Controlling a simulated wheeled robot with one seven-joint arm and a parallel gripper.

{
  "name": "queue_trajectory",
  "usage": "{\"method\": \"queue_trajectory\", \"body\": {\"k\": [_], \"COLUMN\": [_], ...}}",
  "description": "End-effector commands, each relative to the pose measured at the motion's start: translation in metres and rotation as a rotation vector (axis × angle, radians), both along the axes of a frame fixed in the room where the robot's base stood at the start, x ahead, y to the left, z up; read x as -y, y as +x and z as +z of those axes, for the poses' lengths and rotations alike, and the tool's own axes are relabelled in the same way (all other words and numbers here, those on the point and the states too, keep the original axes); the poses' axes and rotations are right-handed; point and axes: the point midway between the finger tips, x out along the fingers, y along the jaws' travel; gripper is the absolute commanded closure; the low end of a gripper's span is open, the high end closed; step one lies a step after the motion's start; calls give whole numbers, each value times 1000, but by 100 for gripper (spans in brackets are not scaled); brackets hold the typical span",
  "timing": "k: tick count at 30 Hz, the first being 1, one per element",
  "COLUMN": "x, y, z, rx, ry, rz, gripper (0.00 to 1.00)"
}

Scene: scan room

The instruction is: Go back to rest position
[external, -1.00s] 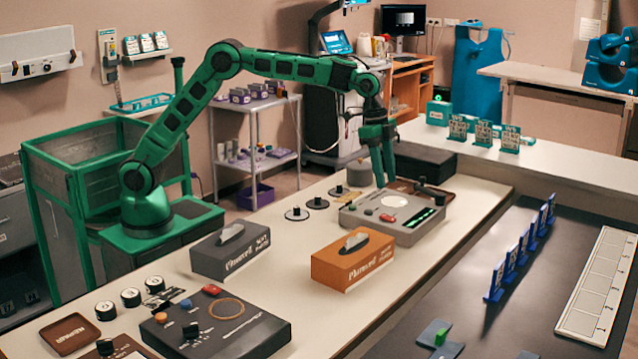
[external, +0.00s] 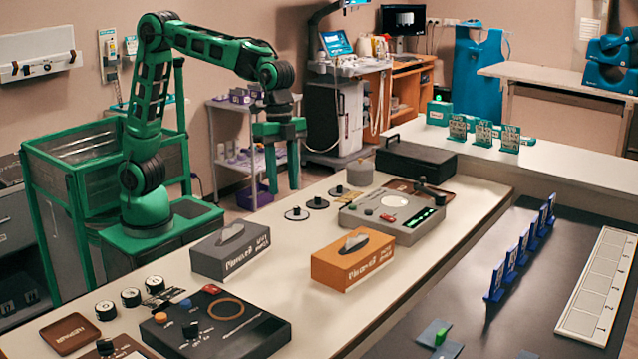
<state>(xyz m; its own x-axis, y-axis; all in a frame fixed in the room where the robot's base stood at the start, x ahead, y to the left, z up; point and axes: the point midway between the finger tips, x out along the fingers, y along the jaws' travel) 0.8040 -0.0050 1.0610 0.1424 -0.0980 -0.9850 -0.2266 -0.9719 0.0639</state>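My gripper (external: 282,188) hangs at the end of my green arm, pointing down. It is above the far-left edge of the white table (external: 290,290), behind the grey tissue box (external: 231,250). Its two fingers are spread apart with nothing between them. No part of the gripper touches anything that I can see.
A grey control box (external: 392,222), black discs (external: 297,213) and an orange tissue box (external: 353,262) stand on the table. A black box (external: 415,162) is at its far end. A metal cart (external: 222,135) stands behind the gripper.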

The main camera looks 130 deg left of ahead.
Motion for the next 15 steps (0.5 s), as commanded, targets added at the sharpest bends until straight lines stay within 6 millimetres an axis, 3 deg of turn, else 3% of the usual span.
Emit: {"method": "queue_trajectory", "body": {"k": [1,6,10,15], "x": [29,101,140,169], "y": [-24,-105,-173,-266], "z": [3,-3,-14,-38], "rx": [-8,-43,-69,-98], "ry": [2,13,30,64], "rz": [-31,-113,-175,-248], "gripper": [62,62,62,62]}}
